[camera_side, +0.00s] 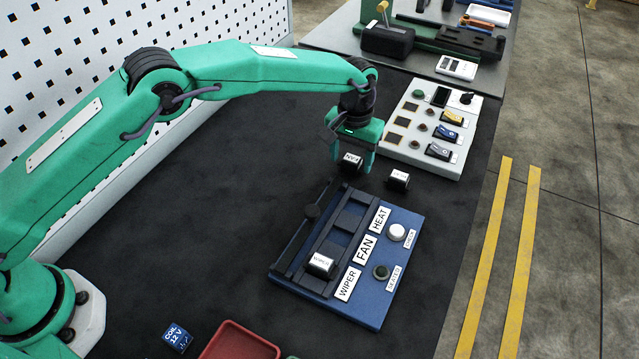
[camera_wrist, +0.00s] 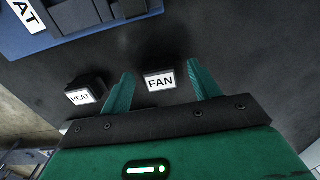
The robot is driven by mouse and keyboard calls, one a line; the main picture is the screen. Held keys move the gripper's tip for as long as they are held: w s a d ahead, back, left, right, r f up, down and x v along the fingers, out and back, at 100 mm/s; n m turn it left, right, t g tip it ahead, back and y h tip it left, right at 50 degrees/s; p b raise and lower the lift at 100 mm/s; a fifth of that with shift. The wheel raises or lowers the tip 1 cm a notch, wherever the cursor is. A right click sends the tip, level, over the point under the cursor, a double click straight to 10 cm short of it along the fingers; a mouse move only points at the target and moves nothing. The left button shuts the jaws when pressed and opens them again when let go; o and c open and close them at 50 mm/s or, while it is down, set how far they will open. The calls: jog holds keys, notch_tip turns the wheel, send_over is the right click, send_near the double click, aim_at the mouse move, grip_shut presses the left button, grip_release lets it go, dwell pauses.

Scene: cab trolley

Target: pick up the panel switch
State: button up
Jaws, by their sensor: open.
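My gripper (camera_side: 352,166) points down over the dark mat beyond the blue panel (camera_side: 372,303). Its jaws are open, and they show in the wrist view (camera_wrist: 160,70). A black panel switch with a white FAN label (camera_wrist: 160,81) lies between the fingertips in that view, with a gap on each side. It also shows in the side view (camera_side: 350,161), partly behind a finger. A WIPER switch (camera_side: 321,265) sits on the panel.
A white control box (camera_side: 412,157) with buttons and switches stands beyond the loose switches. A red tray (camera_side: 238,345) and a blue coil block (camera_side: 177,336) are at the front. The mat left of the panel is clear.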

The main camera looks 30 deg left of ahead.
aim_at(352, 162)
jog(key=shift+c, duration=0.2)
jog(key=c, duration=1)
jog(key=shift+c, duration=0.2)
jog(key=shift+r, duration=0.1)
jog(key=shift+r, duration=0.75)
notch_tip(352, 162, up, 3)
jog(key=shift+s+d+f, duration=0.1)
jog(key=shift+d, duration=0.05)
jog(key=s+d+r, duration=0.5)
jog(key=s+r, duration=0.1)
jog(key=s, duration=0.3)
jog(key=shift+s+d+r, duration=0.25)
jog(key=shift+s+d, duration=0.1)
jog(key=shift+d, duration=0.05)
jog(key=shift+r, duration=0.1)
jog(key=shift+r, duration=0.4)
